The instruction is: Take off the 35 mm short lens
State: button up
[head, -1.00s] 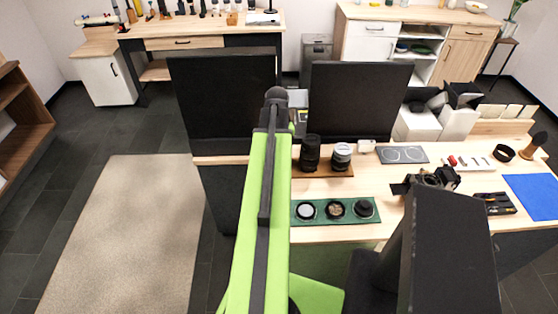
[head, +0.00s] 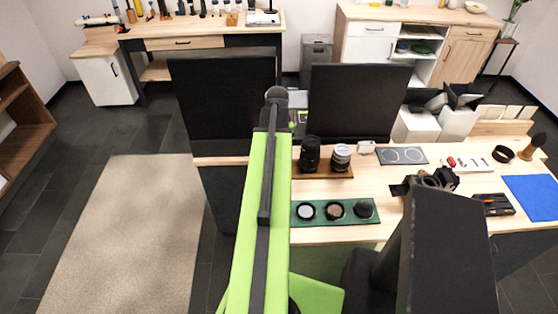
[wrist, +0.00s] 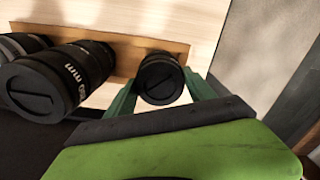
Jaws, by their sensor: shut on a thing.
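A short black lens (wrist: 158,72), apparently the 35 mm one, sits at the end of a wooden rack (wrist: 125,58) in the wrist view. My gripper (wrist: 160,88) has one green finger on each side of the lens and is shut on it. The lens shows no clear gap above the rack; I cannot tell whether it still touches. In the head view the rack (head: 325,174) shows in part, and my green arm hides the short lens and my fingers. A black camera (head: 432,181) lies on the table to the right.
A longer lens marked in mm (wrist: 65,80) stands close left of the short lens, with another beyond. A green mat (head: 352,219) with round parts lies in front of the rack. Dark monitors (head: 358,100) stand behind. A blue cloth (head: 532,195) lies far right.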

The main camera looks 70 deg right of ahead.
jog(key=shift+r, duration=0.25)
jog(key=shift+r+p, duration=2.45)
jog(key=shift+p, duration=0.15)
